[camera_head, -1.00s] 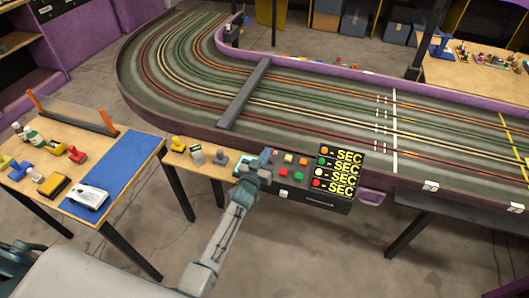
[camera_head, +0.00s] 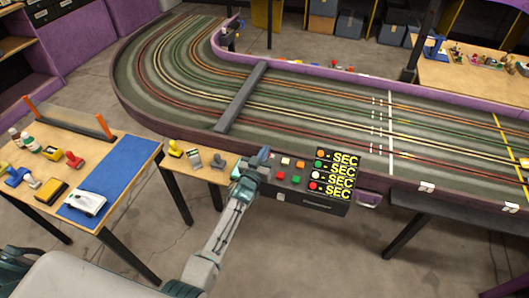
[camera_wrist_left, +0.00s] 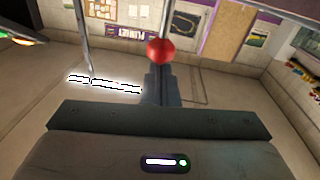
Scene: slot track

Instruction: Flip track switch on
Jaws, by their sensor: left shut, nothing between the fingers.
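The control box (camera_head: 320,200) stands at the near edge of the slot track, with several coloured buttons and a SEC display panel (camera_head: 333,172). My left gripper (camera_head: 262,157) is at the box's left end, and its fingers are shut with nothing between them. In the left wrist view a red ball knob (camera_wrist_left: 160,51) on a thin metal stem shows just beyond the shut fingers (camera_wrist_left: 160,88). I cannot tell whether they touch it. The gripper hides the box's left part in the head view, so the switch's position does not show clearly. My right gripper is not in view.
The track (camera_head: 180,75) fills the middle and right, with a grey bar (camera_head: 241,97) across its lanes. A small wooden table (camera_head: 195,182) with a yellow part is left of the box. A workbench (camera_head: 130,165) with a blue mat stands further left.

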